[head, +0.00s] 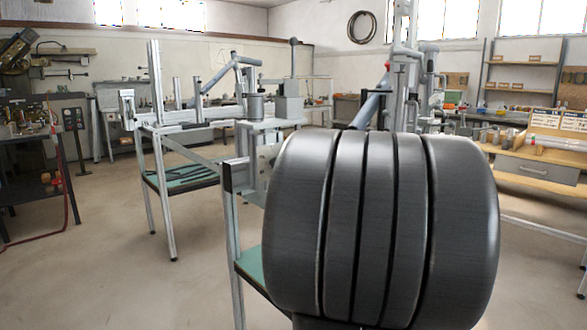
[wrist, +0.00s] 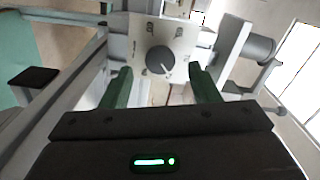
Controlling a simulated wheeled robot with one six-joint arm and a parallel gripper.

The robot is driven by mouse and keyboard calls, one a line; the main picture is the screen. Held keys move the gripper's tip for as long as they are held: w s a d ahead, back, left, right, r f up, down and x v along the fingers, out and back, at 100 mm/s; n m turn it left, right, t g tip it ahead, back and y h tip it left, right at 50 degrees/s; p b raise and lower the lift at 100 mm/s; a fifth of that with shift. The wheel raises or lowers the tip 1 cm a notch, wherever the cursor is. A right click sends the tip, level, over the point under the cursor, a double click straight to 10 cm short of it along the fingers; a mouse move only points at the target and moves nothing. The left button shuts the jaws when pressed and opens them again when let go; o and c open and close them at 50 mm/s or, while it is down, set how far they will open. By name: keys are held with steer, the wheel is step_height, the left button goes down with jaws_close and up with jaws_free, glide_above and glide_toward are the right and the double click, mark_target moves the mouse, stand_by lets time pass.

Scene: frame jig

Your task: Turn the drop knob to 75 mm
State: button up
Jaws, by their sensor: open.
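The drop knob (wrist: 159,60) is a dark round knob with a small light pointer mark, on a pale plate (wrist: 181,42) with small dark marks around it, in the wrist view. The marks are too small to read. My gripper (wrist: 161,70) is open, with its two green fingers apart, one to the left and one to the right of the knob. The knob shows between the fingertips; I cannot tell how far off it is, and no contact shows. In the head view my own arm covers the middle right, and I cannot make out the knob or gripper.
The metal frame jig (head: 160,130) stands left of my arm in the head view, with posts and tubes on top. A dark bench (head: 30,140) is at the far left. Shelves and a drawer bench (head: 545,170) stand at right. The floor at left is clear.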

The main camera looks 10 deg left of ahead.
steer(key=shift+x, duration=1.8)
steer(key=c, duration=0.9)
steer(key=shift+m+p, duration=0.6)
steer(key=shift+m, duration=0.9)
steer(key=shift+c, duration=0.2)
steer(key=o, duration=0.9)
steer(key=shift+o, duration=0.2)
